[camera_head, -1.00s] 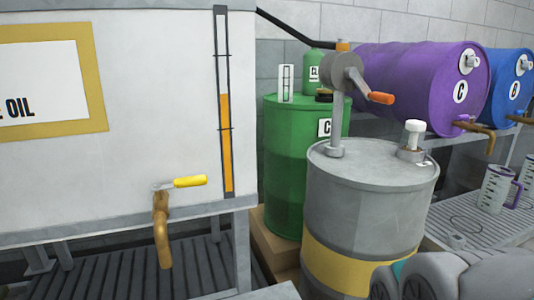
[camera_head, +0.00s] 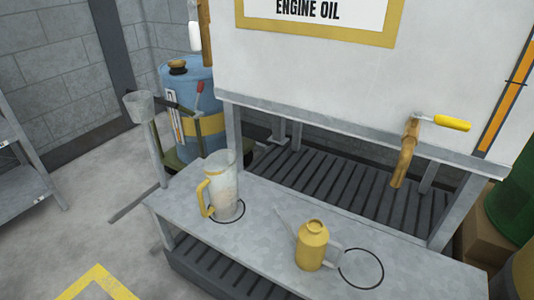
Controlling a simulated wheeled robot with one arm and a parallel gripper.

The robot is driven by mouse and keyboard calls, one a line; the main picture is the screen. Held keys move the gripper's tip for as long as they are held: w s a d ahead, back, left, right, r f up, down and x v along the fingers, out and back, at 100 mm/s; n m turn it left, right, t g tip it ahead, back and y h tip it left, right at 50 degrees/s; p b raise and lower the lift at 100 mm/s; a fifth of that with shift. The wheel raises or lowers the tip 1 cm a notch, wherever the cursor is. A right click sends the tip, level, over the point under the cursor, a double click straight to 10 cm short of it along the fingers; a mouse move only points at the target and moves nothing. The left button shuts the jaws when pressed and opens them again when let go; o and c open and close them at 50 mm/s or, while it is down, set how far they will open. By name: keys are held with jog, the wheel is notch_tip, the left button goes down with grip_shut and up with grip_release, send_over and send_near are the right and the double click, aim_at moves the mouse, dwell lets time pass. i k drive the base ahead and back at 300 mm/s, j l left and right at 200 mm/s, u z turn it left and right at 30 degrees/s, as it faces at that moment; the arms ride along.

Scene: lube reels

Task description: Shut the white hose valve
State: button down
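A white handle-like piece (camera_head: 194,37) shows near the top edge, left of the white tank. It is beside a brown hose or nozzle (camera_head: 206,35) that hangs down at the tank's left edge. The top of both is cut off by the frame, so I cannot tell whether this valve is open or shut. My gripper is not in view.
The white engine oil tank (camera_head: 340,85) has a brown tap (camera_head: 405,152) with a yellow handle (camera_head: 452,123). Below, a grey bench (camera_head: 270,230) holds a measuring jug (camera_head: 226,188) and a yellow oil can (camera_head: 312,245). A blue drum (camera_head: 190,92) stands behind.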

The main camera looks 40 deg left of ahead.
aim_at(195, 36)
jog(key=k+j+u, duration=0.1)
jog(key=u, duration=2.95)
